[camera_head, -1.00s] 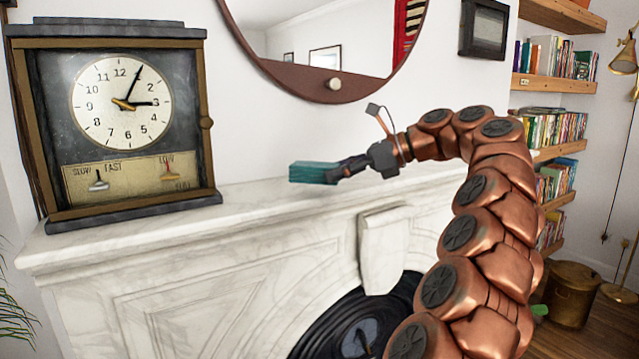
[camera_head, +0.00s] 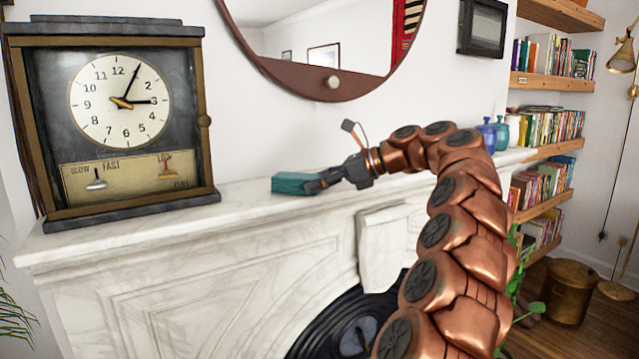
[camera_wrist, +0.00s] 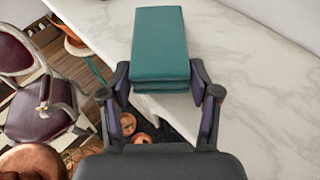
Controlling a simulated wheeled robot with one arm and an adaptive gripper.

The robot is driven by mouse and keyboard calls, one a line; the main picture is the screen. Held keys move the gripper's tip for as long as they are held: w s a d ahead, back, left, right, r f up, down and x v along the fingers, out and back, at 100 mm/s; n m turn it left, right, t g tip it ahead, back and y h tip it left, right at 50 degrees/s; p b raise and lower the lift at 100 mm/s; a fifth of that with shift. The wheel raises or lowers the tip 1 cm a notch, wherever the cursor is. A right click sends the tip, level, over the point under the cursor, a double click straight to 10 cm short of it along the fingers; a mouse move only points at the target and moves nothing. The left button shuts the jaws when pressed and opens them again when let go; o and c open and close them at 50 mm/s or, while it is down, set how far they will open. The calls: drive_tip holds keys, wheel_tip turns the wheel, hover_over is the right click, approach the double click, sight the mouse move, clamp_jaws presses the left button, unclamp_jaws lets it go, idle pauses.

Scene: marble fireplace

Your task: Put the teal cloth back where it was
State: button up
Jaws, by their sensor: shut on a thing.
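The teal cloth (camera_head: 291,184) is a folded, layered rectangular block. It is at the marble mantel's top, right of the clock in the head view. My gripper (camera_head: 312,184) is shut on its near end. In the wrist view the cloth (camera_wrist: 160,45) lies lengthwise ahead of my gripper (camera_wrist: 162,92), with a finger on each side of its near end. The cloth is at or just above the marble mantel top (camera_wrist: 230,60); I cannot tell whether it touches.
A large clock (camera_head: 120,110) stands on the mantel at left. A round mirror (camera_head: 332,83) hangs above. A blue vase (camera_head: 487,135) and a teal vase (camera_head: 501,132) stand at the mantel's right end. Bare marble lies between clock and cloth. In the wrist view, a chair (camera_wrist: 42,110) stands below.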

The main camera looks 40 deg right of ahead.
drive_tip(key=shift+f, duration=0.1)
drive_tip(key=o, duration=1)
drive_tip(key=shift+s+d, duration=0.1)
drive_tip(key=shift+p+v, duration=2.25)
drive_tip(key=shift+v, duration=3.65)
